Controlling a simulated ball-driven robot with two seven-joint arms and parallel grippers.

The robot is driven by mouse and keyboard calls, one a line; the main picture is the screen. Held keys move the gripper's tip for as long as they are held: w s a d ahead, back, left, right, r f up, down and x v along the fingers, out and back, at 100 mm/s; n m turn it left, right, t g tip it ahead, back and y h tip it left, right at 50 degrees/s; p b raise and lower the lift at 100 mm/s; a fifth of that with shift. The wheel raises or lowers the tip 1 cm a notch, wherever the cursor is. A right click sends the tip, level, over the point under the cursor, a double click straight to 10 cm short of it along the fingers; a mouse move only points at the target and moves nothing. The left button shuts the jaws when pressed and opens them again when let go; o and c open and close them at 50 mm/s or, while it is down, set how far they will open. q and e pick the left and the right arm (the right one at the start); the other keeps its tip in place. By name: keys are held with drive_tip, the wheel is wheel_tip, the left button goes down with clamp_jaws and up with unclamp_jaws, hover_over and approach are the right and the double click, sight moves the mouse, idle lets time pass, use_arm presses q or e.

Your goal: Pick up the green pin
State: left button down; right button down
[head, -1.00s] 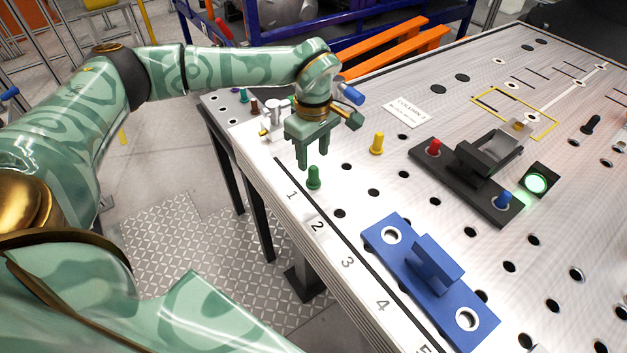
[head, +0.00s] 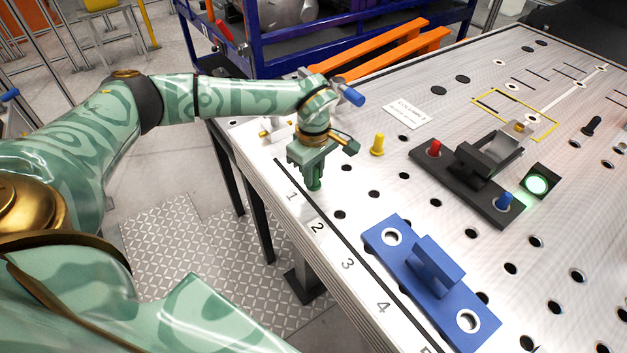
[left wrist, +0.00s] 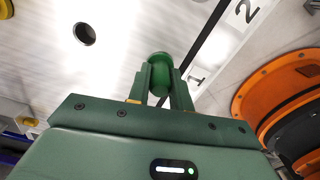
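The green pin (head: 314,184) stands at the left edge of the table, near the printed number 1. My left gripper (head: 313,178) is lowered over it from above, and its fingers hide most of the pin in the head view. In the left wrist view the green pin (left wrist: 160,66) sits between the two fingertips of my left gripper (left wrist: 161,82). The fingers are close together and look shut on the pin, one at each side. The pin still stands at the table surface. My right gripper is not in view.
A yellow pin (head: 377,145) stands to the right of my gripper. A blue bracket (head: 430,270) lies nearer on the table. A black fixture (head: 470,180) with a red pin (head: 434,149) and a blue pin (head: 503,201) is further right. Holes dot the table.

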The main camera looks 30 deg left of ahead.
use_arm(q)
drive_tip(key=shift+r, duration=0.1)
drive_tip(key=shift+r, duration=0.2)
wheel_tip(320, 180, up, 2)
drive_tip(key=shift+w+r, duration=0.1)
drive_tip(key=s+d+r, duration=0.2)
drive_tip(key=s+r, duration=0.8)
drive_tip(key=s, duration=0.4)
drive_tip(key=shift+r+p, duration=0.15)
drive_tip(key=shift+p, duration=0.2)
